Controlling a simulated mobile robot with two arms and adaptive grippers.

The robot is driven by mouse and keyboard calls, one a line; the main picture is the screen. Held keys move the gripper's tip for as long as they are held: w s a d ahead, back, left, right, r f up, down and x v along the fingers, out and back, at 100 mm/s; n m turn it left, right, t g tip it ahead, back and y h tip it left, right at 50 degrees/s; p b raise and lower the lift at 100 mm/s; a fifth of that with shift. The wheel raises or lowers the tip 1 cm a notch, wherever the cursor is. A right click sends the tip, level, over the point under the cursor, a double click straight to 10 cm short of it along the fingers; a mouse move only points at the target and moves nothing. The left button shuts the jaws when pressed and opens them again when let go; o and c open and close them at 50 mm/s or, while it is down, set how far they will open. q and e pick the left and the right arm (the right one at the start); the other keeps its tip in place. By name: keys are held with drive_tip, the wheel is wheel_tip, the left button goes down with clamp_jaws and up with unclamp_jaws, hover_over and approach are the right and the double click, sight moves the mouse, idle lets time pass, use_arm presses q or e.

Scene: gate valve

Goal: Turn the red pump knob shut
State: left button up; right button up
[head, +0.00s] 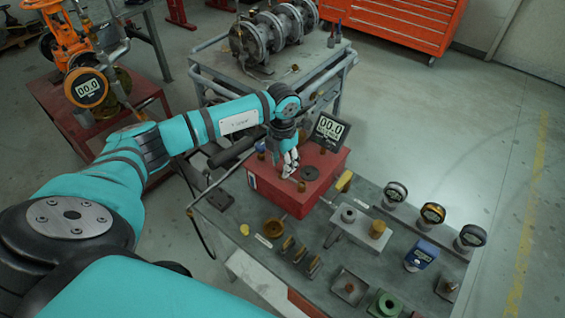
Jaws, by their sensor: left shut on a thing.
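The red pump (323,165) is a box on the grey workbench, with a square digital gauge (330,131) reading 00.0 at its back. A dark round disc (310,173) and small fittings sit on its top. My left arm reaches in from the left, and my left gripper (290,166) points down at the pump's top, left of the disc. Its fingers are shut on the pump knob, which they mostly hide. I cannot make out the knob's turn angle. My right gripper is not in view.
Several round gauges (433,213) stand along the bench's right side. A metal block with a brass fitting (378,229), a blue device (421,256) and a green part (385,304) lie nearer. A cart with a large valve assembly (275,36) stands behind. Open floor lies to the right.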

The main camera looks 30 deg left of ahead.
use_arm(q)
drive_tip(key=m+b, duration=0.4)
drive_tip(key=b, duration=0.1)
drive_tip(key=shift+f+m, duration=0.15)
drive_tip(key=shift+m, duration=0.15)
drive_tip(key=m+b, duration=0.4)
drive_tip(key=m, duration=0.1)
drive_tip(key=m+b, duration=0.4)
drive_tip(key=m, duration=0.1)
drive_tip(key=shift+m, duration=0.4)
drive_tip(key=shift+r+m+b, duration=0.15)
drive_tip(key=shift+m+b, duration=0.35)
drive_tip(key=shift+m, duration=0.5)
drive_tip(key=shift+r+m+b, duration=0.1)
drive_tip(key=shift+m+b, duration=0.4)
drive_tip(key=shift+m, duration=0.5)
drive_tip(key=o, duration=1.1)
drive_tip(key=shift+o, duration=0.2)
